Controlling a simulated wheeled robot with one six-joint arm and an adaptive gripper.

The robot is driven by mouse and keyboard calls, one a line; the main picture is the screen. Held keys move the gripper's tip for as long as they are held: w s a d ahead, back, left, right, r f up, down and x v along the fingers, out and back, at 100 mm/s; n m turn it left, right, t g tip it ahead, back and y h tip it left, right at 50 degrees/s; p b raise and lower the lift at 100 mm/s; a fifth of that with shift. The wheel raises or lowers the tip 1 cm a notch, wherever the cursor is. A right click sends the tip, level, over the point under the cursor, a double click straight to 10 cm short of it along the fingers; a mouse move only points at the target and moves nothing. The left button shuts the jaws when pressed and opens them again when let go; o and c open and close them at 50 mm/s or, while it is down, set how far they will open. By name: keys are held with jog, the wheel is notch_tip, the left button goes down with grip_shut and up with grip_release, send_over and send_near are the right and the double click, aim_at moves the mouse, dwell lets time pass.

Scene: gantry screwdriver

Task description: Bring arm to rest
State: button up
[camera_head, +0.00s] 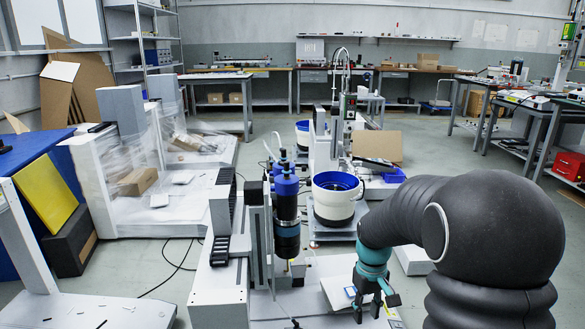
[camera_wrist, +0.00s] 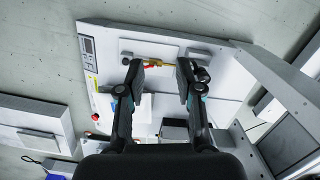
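My black arm comes in from the right in the head view and bends down to a teal wrist. My gripper (camera_head: 370,306) points down over a white work surface at the bottom of that view. In the wrist view the two black fingers of my gripper (camera_wrist: 161,72) stand wide apart with nothing held between them. Beyond the fingertips a small yellow and red item (camera_wrist: 158,65) shows against the white surface (camera_wrist: 112,65); I cannot tell what it is.
A gantry unit with a blue and black cylinder (camera_head: 287,215) stands left of my gripper. A white and blue round bowl (camera_head: 335,197) stands behind it. A plastic-wrapped machine (camera_head: 120,185) stands further left. Grey floor (camera_head: 270,125) is open behind.

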jog(key=s+a+r+m+t+p, duration=0.2)
jog(key=s+r+t+p, duration=0.4)
jog(key=s+r, duration=1.6)
jog(key=shift+r+m+t+p, duration=0.3)
jog(key=shift+r+m+t, duration=0.1)
jog(key=shift+r+m, duration=0.25)
